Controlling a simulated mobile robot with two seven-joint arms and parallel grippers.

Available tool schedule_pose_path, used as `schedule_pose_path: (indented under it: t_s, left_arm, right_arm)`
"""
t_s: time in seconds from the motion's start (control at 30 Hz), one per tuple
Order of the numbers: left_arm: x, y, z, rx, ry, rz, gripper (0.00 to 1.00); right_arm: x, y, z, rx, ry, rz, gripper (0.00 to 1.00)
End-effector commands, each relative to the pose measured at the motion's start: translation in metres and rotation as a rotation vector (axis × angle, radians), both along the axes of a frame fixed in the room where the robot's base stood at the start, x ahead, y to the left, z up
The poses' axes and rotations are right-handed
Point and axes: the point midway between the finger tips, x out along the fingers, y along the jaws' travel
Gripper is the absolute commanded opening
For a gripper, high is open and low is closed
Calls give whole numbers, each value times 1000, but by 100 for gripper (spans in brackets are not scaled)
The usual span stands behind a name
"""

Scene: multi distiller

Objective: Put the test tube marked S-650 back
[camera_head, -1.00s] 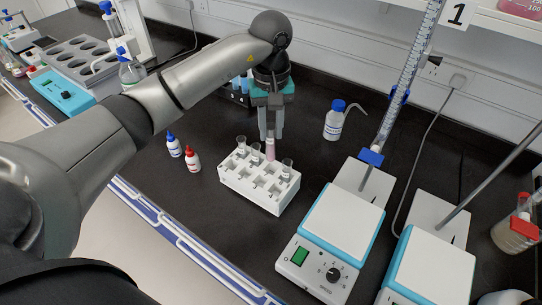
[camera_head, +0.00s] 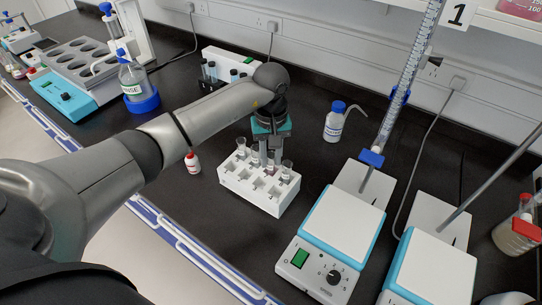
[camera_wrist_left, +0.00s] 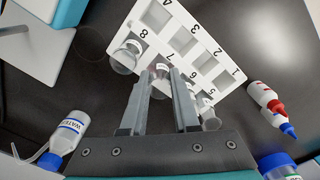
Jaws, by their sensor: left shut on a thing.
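The white test tube rack (camera_head: 250,197) stands on the black bench in the middle of the head view. Its slots are numbered in the left wrist view (camera_wrist_left: 216,58). My left gripper (camera_head: 266,161) points down over the rack's back row, shut on a test tube (camera_head: 270,167) with pinkish contents. In the left wrist view that tube (camera_wrist_left: 160,70) is between the fingers, by the number 7 slot. I cannot tell how deep it sits. Other tubes stand in the same row, one at the 8 end (camera_head: 286,170) and two on the other side. No tube marking is readable. My right gripper is not in view.
A stirrer hotplate (camera_head: 342,225) stands close right of the rack. A red-capped bottle (camera_head: 193,163) is to its left, a blue-capped wash bottle (camera_head: 334,124) behind right.

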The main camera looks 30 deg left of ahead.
Motion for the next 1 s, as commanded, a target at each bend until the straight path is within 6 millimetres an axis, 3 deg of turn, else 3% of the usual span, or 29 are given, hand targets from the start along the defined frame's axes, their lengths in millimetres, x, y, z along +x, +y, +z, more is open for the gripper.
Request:
schedule_pose_path:
  t_s: [0.07, 0.1, 0.33, 0.7, 1.0]
  left_arm:
    - [0, 0, -4, 1, -1, 0, 0]
    - [0, 0, -3, 0, 0, 0, 33]
    - [0, 0, -2, 0, 0, 0, 59]
    - [0, 0, 3, -1, 1, 0, 59]
    - [2, 1, 64, 2, -6, -1, 59]
  right_arm:
    - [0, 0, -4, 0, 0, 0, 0]
    - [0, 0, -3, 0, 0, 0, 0]
    - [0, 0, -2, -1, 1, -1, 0]
    - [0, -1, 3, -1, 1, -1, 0]
    - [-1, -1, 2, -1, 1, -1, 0]
